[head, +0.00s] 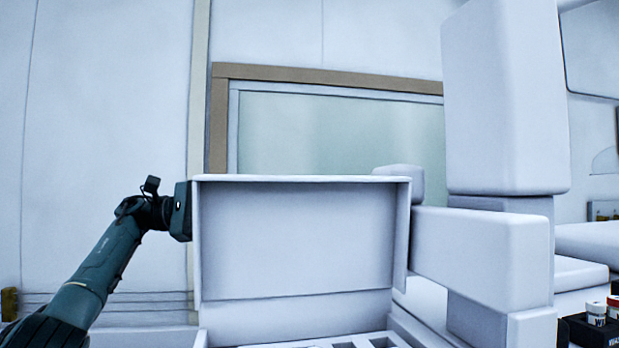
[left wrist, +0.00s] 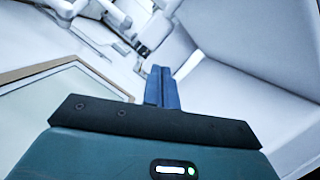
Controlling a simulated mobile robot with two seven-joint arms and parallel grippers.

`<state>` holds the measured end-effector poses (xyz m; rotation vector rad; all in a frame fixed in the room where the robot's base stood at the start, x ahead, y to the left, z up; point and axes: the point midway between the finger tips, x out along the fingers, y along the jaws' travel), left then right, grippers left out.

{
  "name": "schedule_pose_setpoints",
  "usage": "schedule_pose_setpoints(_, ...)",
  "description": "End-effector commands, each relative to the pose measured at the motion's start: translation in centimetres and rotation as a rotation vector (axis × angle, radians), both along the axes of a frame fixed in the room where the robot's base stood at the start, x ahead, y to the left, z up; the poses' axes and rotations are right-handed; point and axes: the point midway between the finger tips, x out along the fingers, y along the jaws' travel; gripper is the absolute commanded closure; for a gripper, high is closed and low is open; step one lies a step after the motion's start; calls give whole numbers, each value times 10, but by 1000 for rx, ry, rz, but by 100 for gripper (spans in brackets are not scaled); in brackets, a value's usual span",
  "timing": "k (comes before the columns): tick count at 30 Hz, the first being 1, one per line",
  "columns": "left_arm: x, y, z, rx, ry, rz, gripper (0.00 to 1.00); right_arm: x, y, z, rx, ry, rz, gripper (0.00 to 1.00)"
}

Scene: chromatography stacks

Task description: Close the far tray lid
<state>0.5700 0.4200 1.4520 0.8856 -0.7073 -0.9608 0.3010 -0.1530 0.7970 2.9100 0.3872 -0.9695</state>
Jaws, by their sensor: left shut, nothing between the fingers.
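The white tray lid (head: 300,240) stands raised and nearly upright in the middle of the head view, its hollow inner side facing me. Below it, part of the white tray (head: 372,343) with dark square openings shows at the bottom edge. My left gripper's body meets the lid's left edge in the head view; its fingers are hidden behind the lid there. In the left wrist view the blue fingers (left wrist: 162,88) are shut together and empty. A large white surface (left wrist: 245,105) at their right looks like the lid; contact cannot be told. My right gripper is not in view.
A white stacked instrument (head: 505,100) stands right of the lid, with a block (head: 480,258) jutting close to the lid's right edge. A dark box with small jars (head: 596,313) sits at lower right. A framed window (head: 330,130) is behind.

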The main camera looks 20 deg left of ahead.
Motion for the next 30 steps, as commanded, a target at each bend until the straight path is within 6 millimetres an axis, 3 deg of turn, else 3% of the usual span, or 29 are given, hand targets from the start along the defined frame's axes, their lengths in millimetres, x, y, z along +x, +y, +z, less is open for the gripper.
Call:
schedule_pose_setpoints(8, 6, -16, 0, 10, -9, -7, 100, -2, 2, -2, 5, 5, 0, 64)
schedule_pose_setpoints(20, 40, -93, 12, 9, -8, -8, 100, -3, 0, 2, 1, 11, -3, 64)
schedule_pose_setpoints(30, 16, -109, 27, 9, -10, -3, 100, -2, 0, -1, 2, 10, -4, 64)
